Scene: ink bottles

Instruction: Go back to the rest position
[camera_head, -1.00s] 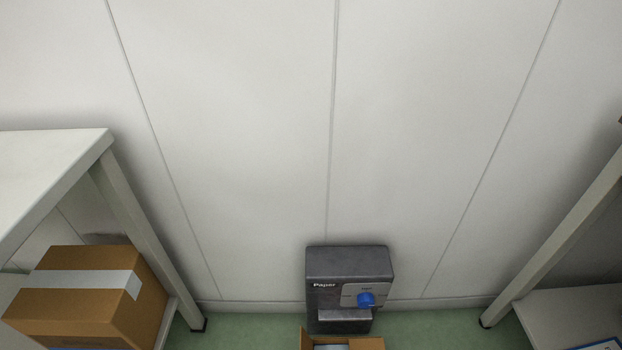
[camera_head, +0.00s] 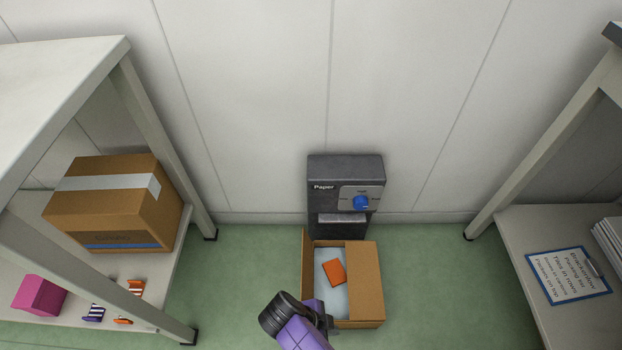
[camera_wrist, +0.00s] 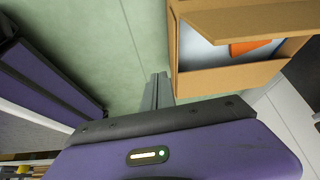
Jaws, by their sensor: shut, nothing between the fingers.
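My gripper (camera_wrist: 157,90) is shut and empty in the wrist view, its two grey fingers together beside the open cardboard box (camera_wrist: 222,79). In the head view my purple and black gripper (camera_head: 326,322) is at the bottom centre, over the front left edge of the same box (camera_head: 367,285); its fingertips are hard to make out there. Inside the box an orange item (camera_head: 333,272) lies on a pale lining, and part of it also shows in the wrist view (camera_wrist: 250,46).
A dark paper dispenser (camera_head: 345,170) with a blue knob stands behind the box against the wall. A left shelf (camera_head: 150,265) holds a taped carton (camera_head: 115,205), a pink box (camera_head: 40,296) and small striped items. A right shelf (camera_head: 510,225) holds a clipboard (camera_head: 568,276).

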